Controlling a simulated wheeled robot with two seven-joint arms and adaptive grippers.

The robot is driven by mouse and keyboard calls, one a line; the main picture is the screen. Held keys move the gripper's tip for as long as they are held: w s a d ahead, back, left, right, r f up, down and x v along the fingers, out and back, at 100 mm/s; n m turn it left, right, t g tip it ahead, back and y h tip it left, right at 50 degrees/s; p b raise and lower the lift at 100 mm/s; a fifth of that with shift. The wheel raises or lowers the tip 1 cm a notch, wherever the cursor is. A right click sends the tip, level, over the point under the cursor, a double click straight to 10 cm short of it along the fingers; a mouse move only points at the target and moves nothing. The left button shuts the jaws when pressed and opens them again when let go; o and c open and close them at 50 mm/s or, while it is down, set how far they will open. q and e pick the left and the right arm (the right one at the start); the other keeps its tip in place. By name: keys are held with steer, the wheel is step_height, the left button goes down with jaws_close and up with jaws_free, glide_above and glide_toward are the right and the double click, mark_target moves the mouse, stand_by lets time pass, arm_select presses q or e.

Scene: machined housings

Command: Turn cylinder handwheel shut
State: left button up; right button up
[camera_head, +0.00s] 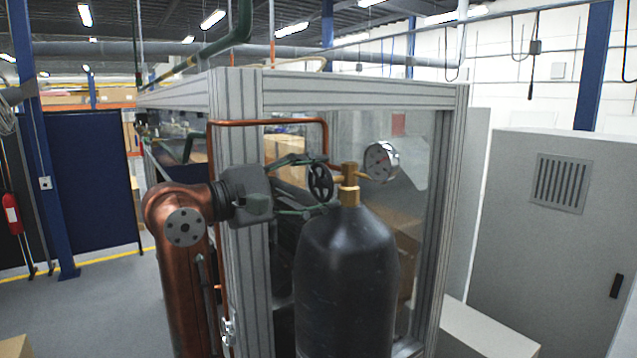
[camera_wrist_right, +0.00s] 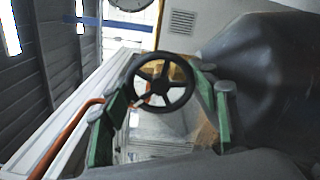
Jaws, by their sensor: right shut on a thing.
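The black cylinder (camera_head: 346,275) stands upright with a brass valve (camera_head: 350,185) on its neck. The valve's small black spoked handwheel (camera_head: 320,182) faces left, toward my right gripper. My right gripper (camera_head: 325,184) comes in from the left, with one green finger above the wheel and one below it. In the right wrist view, the handwheel (camera_wrist_right: 163,88) lies between the two green fingers of the gripper (camera_wrist_right: 166,80), which are shut on its rim at opposite sides. The cylinder (camera_wrist_right: 265,70) fills the right of that view. My left gripper is not in view.
A round pressure gauge (camera_head: 381,161) sits to the right of the valve. A grey-framed enclosure with a profile post (camera_head: 238,95) stands close around the arm, and a copper pipe (camera_head: 270,123) runs above the gripper. A grey cabinet (camera_head: 545,250) stands at right.

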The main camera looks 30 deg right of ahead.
steer(key=m, duration=0.5)
steer(key=shift+m, duration=0.3)
steer(key=shift+r+m, duration=0.1)
steer(key=shift+m, duration=2.1)
steer(key=o, duration=1.2)
steer(key=shift+d, duration=0.2)
steer(key=shift+c, duration=0.2)
steer(key=shift+a, duration=0.15)
steer(key=a, duration=1.2)
steer(key=shift+s, duration=0.45)
